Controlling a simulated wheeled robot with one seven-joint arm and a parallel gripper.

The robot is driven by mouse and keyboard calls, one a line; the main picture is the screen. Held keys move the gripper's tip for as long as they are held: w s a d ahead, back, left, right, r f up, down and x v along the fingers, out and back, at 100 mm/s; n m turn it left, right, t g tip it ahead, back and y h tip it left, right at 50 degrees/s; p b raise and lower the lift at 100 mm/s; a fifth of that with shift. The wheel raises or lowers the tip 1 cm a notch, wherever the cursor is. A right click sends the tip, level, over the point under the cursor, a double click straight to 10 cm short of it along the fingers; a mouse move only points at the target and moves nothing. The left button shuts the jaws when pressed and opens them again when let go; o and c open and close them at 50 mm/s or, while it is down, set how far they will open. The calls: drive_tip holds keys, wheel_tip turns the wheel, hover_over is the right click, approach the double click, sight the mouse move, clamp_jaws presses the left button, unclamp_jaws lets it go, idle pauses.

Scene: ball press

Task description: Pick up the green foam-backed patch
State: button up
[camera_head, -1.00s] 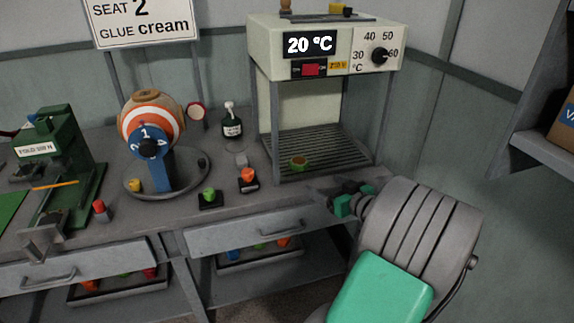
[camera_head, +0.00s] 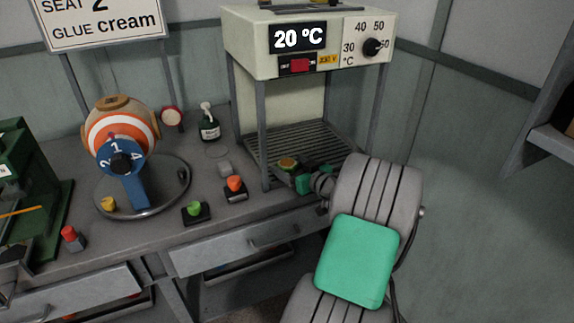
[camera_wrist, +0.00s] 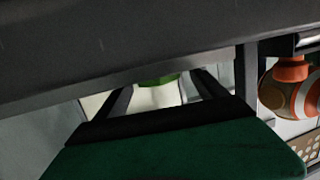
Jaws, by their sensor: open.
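The green foam-backed patch appears to be the small round piece with a green rim and brownish top (camera_head: 288,163), lying at the front of the slatted rack under the heater box. My gripper (camera_head: 298,172) reaches in from the right at rack height, its fingertips just beside the patch. In the wrist view my gripper (camera_wrist: 165,92) is open, with its two dark fingers apart. A bright green edge of the patch (camera_wrist: 158,81) shows between and beyond the fingertips, partly hidden. I cannot tell whether a finger touches it.
The heater (camera_head: 300,45) reads 20 °C, and its front post (camera_head: 263,135) stands left of my gripper. An orange-capped stand (camera_head: 235,190), a green-capped stand (camera_head: 195,212) and a striped ball (camera_head: 120,130) are further left. A dark grey slab (camera_wrist: 110,45) crosses the wrist view.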

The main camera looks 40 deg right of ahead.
drive_tip(key=shift+s, duration=0.1)
drive_tip(key=c, duration=1.4)
